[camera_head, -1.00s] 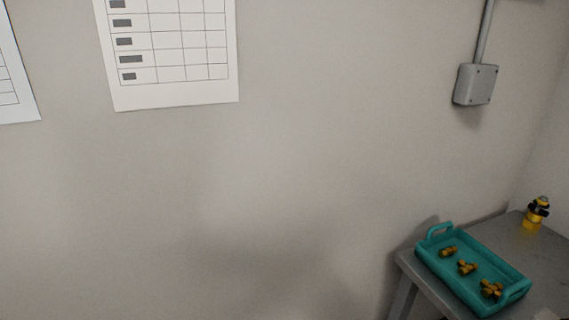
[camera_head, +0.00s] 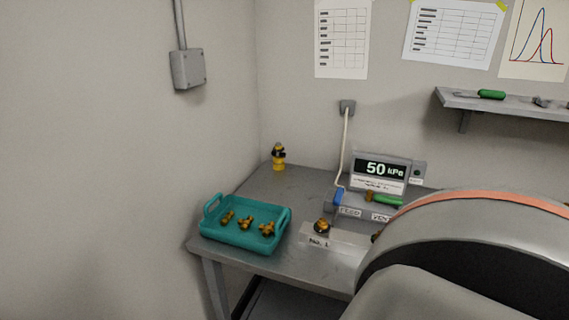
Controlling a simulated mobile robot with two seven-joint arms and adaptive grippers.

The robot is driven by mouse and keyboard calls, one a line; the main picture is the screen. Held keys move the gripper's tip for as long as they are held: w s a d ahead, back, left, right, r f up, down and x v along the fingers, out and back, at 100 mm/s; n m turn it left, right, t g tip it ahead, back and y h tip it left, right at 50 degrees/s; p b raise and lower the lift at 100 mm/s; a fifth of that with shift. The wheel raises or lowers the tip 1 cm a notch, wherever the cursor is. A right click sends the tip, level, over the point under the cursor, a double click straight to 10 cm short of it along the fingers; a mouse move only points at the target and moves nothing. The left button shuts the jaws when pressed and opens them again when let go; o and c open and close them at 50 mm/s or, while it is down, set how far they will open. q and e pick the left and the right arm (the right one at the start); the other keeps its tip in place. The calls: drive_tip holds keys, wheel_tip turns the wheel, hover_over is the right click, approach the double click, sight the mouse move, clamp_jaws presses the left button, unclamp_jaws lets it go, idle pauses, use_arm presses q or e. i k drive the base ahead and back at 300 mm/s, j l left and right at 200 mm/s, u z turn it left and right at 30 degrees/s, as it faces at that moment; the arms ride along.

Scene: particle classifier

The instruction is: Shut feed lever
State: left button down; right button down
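The feed lever (camera_head: 338,196) has a short blue handle and sits on a grey block above the label FEED, on the bench at the right. Its handle looks foreshortened, and I cannot tell its exact angle. Beside it a green-handled lever (camera_head: 387,200) lies roughly crosswise, above a label partly hidden that starts with VEN. A display (camera_head: 382,171) behind them reads 50 kPa. Neither of my grippers is in view.
A teal tray (camera_head: 211,232) with several brass fittings stands on the bench (camera_head: 290,187) at the front left. A yellow-and-black bottle-like object (camera_head: 279,158) stands at the back corner. A block marked NO. 1 (camera_head: 319,242) is in front. A large grey rounded shape hides the lower right.

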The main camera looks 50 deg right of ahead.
sight(339, 197)
drive_tip(key=z, duration=2.3)
